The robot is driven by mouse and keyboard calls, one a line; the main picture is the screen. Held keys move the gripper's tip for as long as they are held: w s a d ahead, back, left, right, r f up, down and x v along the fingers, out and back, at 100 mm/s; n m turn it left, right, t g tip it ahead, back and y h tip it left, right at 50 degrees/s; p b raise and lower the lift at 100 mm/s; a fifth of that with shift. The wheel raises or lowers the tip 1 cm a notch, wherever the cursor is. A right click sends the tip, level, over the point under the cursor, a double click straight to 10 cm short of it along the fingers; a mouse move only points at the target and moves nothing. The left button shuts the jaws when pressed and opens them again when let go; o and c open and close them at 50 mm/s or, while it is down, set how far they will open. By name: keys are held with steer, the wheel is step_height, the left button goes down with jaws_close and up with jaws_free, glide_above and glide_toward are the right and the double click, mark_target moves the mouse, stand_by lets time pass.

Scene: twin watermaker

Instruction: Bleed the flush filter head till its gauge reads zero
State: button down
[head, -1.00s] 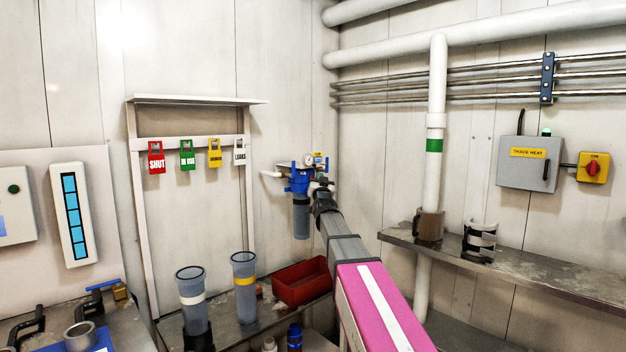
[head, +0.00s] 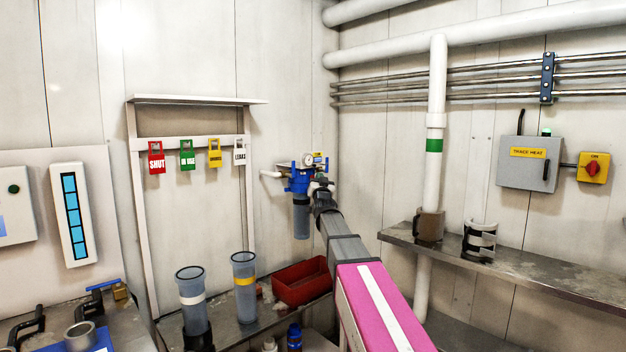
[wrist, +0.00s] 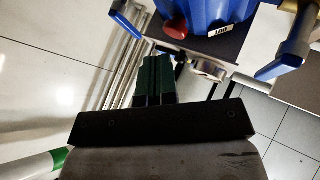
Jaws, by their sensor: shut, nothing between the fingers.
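The blue flush filter head (head: 299,180) is on the far wall with a dark filter bowl (head: 301,217) below it. Its round white gauge (head: 308,160) is on top; the reading is too small to tell. My gripper (head: 322,184) is just in front and right of the head, its fingertips hard to make out there. In the wrist view my gripper (wrist: 157,62) has its dark green fingers shut together, empty. A red knob (wrist: 176,28) on the blue head (wrist: 205,12) is just beyond the fingertips, slightly right, apparently apart. An "OUT" label appears upside down beside it.
Blue lever handles (wrist: 285,60) flank the head in the wrist view. Below the head in the head view are a red tray (head: 302,284) and two clear canisters (head: 244,285) on a bench. A shelf (head: 480,264) runs along the right wall.

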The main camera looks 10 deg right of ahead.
steer(key=shift+w, duration=0.1)
steer(key=shift+w+a, duration=0.25)
steer(key=shift+w, duration=0.05)
steer(key=shift+w+a, duration=0.25)
steer(key=shift+w, duration=0.1)
stand_by(1.2)
steer(key=shift+s, duration=0.15)
stand_by(2.6)
steer(key=shift+s+d, duration=0.5)
steer(key=shift+s, duration=0.1)
steer(key=s+d, duration=0.1)
steer(key=s, duration=0.1)
steer(key=s+d, duration=0.2)
stand_by(0.5)
